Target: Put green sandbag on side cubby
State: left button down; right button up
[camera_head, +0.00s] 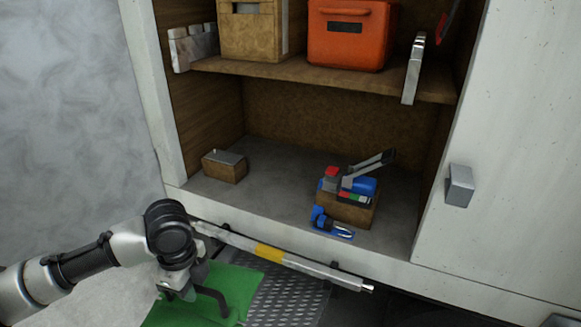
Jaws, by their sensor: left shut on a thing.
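The green sandbag (232,285) is at the lower left, below the front edge of the side cubby. My left gripper (195,292) is over it, shut on the bag near its dark strap or handle. The bag's lower part is cut off by the frame edge, and my wrist hides some of it. The side cubby (272,168) is an open wooden-walled compartment in the truck's side, with a grey floor and a shelf above. My right gripper is not in view.
A small wooden block (225,168) sits at the cubby's left. A box with blue and red tools (347,203) stands at the right; the floor between is clear. A metal bar (300,262) runs below the cubby edge. The shelf holds an orange case (350,45).

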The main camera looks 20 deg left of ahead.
aim_at(285, 182)
jog(key=i, duration=1.3)
